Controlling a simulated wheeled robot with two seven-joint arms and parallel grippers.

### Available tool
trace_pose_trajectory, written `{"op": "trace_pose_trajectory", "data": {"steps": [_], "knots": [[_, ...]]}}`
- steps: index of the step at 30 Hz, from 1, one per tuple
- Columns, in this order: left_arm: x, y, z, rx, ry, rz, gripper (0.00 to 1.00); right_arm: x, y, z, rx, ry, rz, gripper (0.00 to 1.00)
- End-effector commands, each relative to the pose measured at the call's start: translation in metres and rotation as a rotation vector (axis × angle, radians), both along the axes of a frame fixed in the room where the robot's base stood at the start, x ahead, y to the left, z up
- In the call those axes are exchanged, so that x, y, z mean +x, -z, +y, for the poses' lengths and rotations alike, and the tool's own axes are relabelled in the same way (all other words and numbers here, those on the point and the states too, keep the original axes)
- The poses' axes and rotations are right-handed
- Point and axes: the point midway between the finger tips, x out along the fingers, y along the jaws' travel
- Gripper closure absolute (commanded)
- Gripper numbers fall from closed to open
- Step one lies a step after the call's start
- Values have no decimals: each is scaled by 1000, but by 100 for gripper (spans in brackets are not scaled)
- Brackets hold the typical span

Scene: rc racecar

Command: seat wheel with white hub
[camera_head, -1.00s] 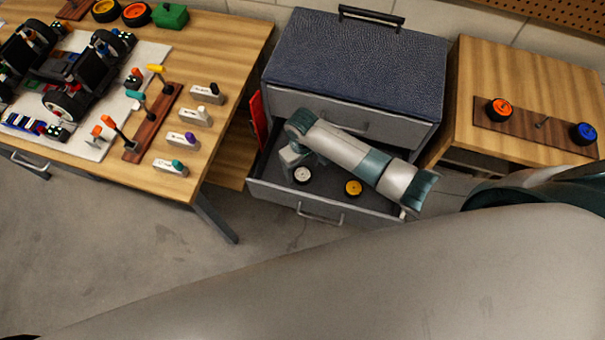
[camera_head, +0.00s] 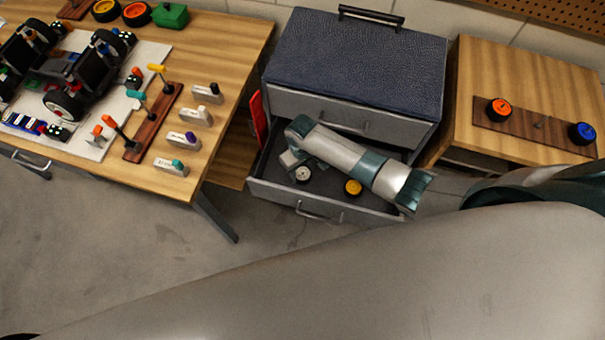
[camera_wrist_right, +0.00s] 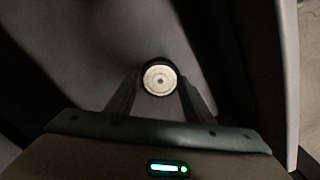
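The wheel with the white hub (camera_head: 303,174) lies in the open drawer (camera_head: 270,192) of the grey cabinet. In the right wrist view, the same wheel (camera_wrist_right: 160,79) shows its pale hub toward the camera, between the tips of my right gripper (camera_wrist_right: 160,88). My left gripper is not in view.
A yellow-hubbed wheel (camera_head: 353,187) lies in the drawer, right of the white-hubbed one. The drawer walls and the cabinet (camera_head: 355,65) above bound my arm. Tool racks and labelled blocks (camera_head: 183,139) stand near the left table's edge. A wooden board (camera_head: 520,128) holds orange and blue wheels at right.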

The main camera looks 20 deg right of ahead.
Motion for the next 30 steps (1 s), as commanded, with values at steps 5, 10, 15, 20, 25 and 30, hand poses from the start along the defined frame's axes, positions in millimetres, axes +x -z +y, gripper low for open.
{"op": "trace_pose_trajectory", "data": {"steps": [5, 10, 15, 20, 25, 30], "knots": [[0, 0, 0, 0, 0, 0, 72, 0, 0, 0, 0, 0, 0, 74], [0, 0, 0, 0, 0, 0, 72, 0, -1, 0, 0, 0, 0, 74], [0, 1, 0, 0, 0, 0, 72, 0, -7, 0, 0, 1, -1, 74], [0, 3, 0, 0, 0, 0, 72, 0, -22, 0, 1, 0, -2, 74], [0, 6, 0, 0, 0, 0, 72, -5, -43, -6, -1, -1, -1, 74], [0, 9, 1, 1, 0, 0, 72, -24, -59, -26, 0, 0, 0, 74]]}}
